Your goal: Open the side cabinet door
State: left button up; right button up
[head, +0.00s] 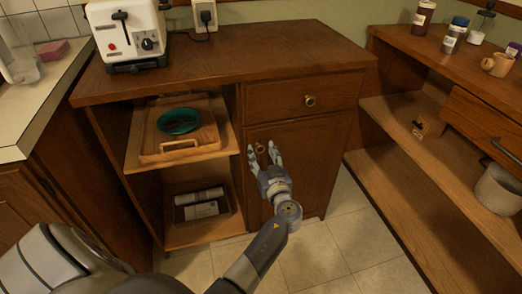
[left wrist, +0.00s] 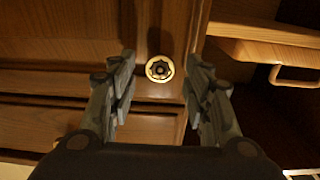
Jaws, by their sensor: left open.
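The side cabinet door (head: 315,165) is a brown wooden panel below a drawer, and it stands closed. Its round brass knob (head: 260,148) is near the door's upper left. My left gripper (head: 263,150) is open in front of the door, with its fingers on either side of the knob in the picture. In the left wrist view the knob (left wrist: 159,69) sits midway between the open fingertips (left wrist: 160,75), slightly beyond them. I see a gap between each finger and the knob. My right gripper is not in view.
A drawer with a knob (head: 310,101) is above the door. Open shelves to the left hold a wooden tray (head: 158,149) with a teal bowl (head: 179,121). A white toaster (head: 127,32) stands on top. Another shelf unit (head: 400,165) is at right; tiled floor (head: 345,235) lies between.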

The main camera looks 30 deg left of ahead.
pick_arm(q)
jog(key=shift+x, duration=0.9)
jog(key=shift+c, duration=0.5)
grip_shut()
